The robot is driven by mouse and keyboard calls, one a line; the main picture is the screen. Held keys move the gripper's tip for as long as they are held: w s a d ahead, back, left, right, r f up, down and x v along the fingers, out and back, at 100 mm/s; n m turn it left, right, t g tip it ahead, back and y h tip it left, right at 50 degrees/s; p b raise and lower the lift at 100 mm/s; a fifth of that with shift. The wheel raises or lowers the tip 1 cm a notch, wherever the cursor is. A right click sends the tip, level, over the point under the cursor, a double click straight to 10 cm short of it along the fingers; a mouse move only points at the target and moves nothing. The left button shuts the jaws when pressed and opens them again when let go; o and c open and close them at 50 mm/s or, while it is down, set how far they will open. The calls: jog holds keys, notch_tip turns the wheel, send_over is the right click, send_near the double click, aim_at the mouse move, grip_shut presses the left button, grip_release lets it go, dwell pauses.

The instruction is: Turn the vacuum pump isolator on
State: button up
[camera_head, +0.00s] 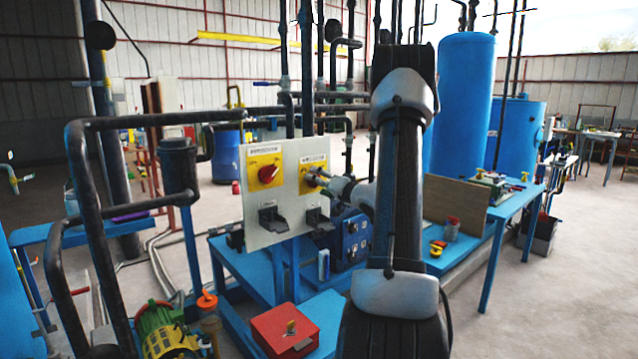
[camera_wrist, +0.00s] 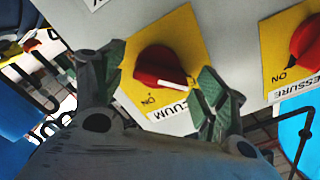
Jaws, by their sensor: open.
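The vacuum isolator is a red rotary knob (camera_wrist: 153,66) on a yellow plate (camera_wrist: 185,35) with a partly hidden label ending in "CUUM". Its white pointer line points right and slightly down in the wrist view, not at the "ON" mark below the knob. My gripper (camera_wrist: 160,88) is open, with one finger left of the knob and the other at its lower right, near the pointer's end. I cannot tell whether either finger touches it. In the head view my gripper (camera_head: 318,178) is at the right yellow plate (camera_head: 313,162) and hides that knob.
A second red knob, for pressure, sits beside it in the wrist view (camera_wrist: 308,42) and on the panel's left in the head view (camera_head: 267,173). Two dark sockets (camera_head: 272,218) project below. A red box (camera_head: 286,330) and black pipes (camera_head: 85,180) stand nearby.

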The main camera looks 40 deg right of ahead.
jog(key=shift+w, duration=0.35)
jog(key=shift+a, duration=0.1)
jog(key=c, duration=1)
